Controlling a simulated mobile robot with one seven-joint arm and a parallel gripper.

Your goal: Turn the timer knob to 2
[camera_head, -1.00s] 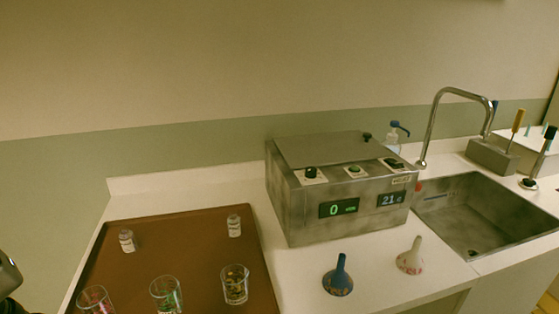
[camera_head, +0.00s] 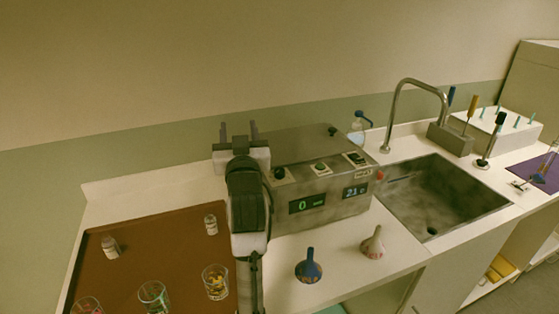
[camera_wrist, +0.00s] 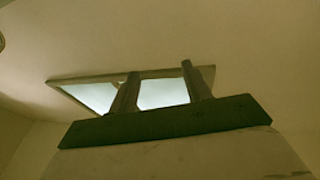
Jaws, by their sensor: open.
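The grey metal box (camera_head: 330,218) with the timer stands on the counter left of the sink. Its sloped top carries a black knob (camera_head: 280,173) at the left, a green button (camera_head: 319,167) in the middle and a black control (camera_head: 356,157) at the right. The left display (camera_head: 306,204) reads 0 in green; the right display (camera_head: 355,190) seems to read 21. My gripper (camera_head: 238,130) is open and empty, pointing up, left of the box and in front of its left end. In the wrist view its two fingers (camera_wrist: 162,92) stand apart against the ceiling.
A brown tray (camera_head: 165,230) with small bottles and glasses lies at the left. The sink (camera_head: 440,195), tall faucet (camera_head: 398,95) and a red button (camera_head: 380,174) are at the right.

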